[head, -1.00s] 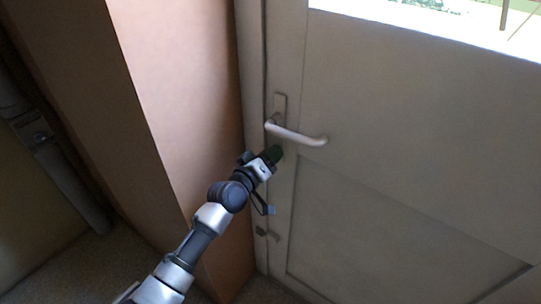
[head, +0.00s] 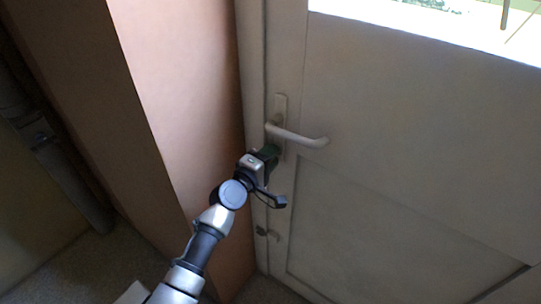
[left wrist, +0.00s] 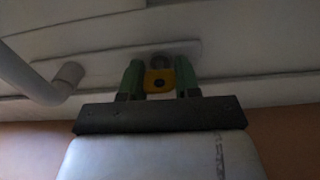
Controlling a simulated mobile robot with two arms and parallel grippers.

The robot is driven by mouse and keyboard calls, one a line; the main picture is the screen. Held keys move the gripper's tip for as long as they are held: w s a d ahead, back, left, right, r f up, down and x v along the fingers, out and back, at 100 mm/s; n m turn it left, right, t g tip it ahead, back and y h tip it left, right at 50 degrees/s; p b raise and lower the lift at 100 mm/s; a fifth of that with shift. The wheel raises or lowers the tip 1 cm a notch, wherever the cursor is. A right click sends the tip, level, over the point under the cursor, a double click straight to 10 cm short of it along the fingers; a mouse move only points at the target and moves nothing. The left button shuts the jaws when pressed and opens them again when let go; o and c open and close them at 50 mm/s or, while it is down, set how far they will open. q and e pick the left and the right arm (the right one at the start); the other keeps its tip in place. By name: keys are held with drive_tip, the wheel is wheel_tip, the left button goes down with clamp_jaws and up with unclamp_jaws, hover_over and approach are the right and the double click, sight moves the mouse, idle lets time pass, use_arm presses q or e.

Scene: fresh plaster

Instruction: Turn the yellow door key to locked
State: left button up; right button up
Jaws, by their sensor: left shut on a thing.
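The yellow door key (left wrist: 160,79) shows in the left wrist view, between the two green fingers of my left gripper (left wrist: 160,82). The gripper is shut on the key's bow, and a dark round lock part (left wrist: 161,60) shows just behind it on the plate. In the head view my left gripper (head: 268,153) is at the door (head: 400,120), just below the door handle (head: 298,136). The key is hidden there by the gripper. My right gripper is not in view.
The door handle also shows in the left wrist view (left wrist: 35,80), left of the gripper and close by. A brown wall (head: 180,100) stands left of the door. A small fitting (head: 268,234) sits lower on the door.

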use_arm(q)
drive_tip(key=shift+f, duration=0.1)
idle(0.3)
drive_tip(key=o, duration=0.9)
drive_tip(key=v, duration=1.1)
drive_tip(key=shift+w, duration=0.1)
